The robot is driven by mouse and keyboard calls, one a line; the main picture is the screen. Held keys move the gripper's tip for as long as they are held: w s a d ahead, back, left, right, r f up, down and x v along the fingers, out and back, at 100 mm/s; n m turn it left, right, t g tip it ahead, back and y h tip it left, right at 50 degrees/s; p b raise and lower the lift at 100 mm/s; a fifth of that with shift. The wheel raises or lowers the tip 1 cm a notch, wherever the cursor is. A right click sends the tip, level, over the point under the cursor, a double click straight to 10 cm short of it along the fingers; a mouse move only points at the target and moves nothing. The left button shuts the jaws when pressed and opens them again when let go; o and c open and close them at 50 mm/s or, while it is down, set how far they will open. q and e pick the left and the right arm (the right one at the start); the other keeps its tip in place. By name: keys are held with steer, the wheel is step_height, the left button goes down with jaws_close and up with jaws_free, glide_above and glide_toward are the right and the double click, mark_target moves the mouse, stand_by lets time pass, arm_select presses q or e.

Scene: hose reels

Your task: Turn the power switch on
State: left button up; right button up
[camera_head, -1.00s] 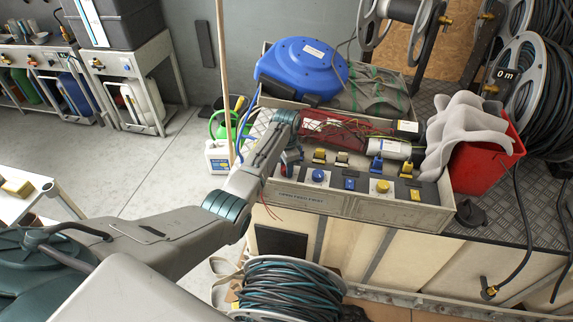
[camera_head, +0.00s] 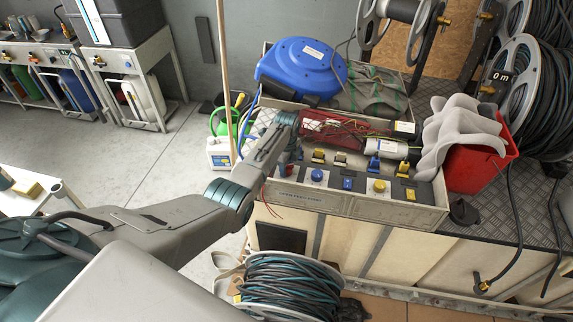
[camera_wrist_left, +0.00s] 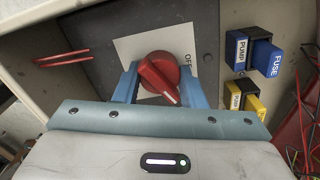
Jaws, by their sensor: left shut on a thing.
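The power switch is a red rotary knob (camera_wrist_left: 157,74) on a pale plate (camera_wrist_left: 128,48) fixed to a dark panel. An "OFF" label (camera_wrist_left: 188,60) shows at the plate's right side. A white mark on the knob points to the lower right in the left wrist view. My left gripper (camera_wrist_left: 160,88) has its blue fingers on both sides of the knob, shut on it. In the head view my left gripper (camera_head: 289,160) reaches into the left end of the panel box (camera_head: 395,213) and mostly hides the knob. My right gripper is not in view.
Beside the knob are blue (camera_wrist_left: 268,58) and yellow (camera_wrist_left: 262,106) fuses. The box also holds loose wires (camera_head: 335,130) and a blue round button (camera_head: 317,175). A blue hose reel (camera_head: 300,66) stands behind, a red bin (camera_head: 478,165) at right.

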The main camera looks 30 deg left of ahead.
arm_select(q)
steer(key=m, duration=0.5)
steer(key=shift+p, duration=0.4)
steer(key=shift+m, duration=0.3)
steer(key=o, duration=1)
steer(key=shift+r, duration=0.15)
step_height(320, 180, up, 11)
steer(key=b, duration=0.1)
steer(key=shift+f, duration=0.2)
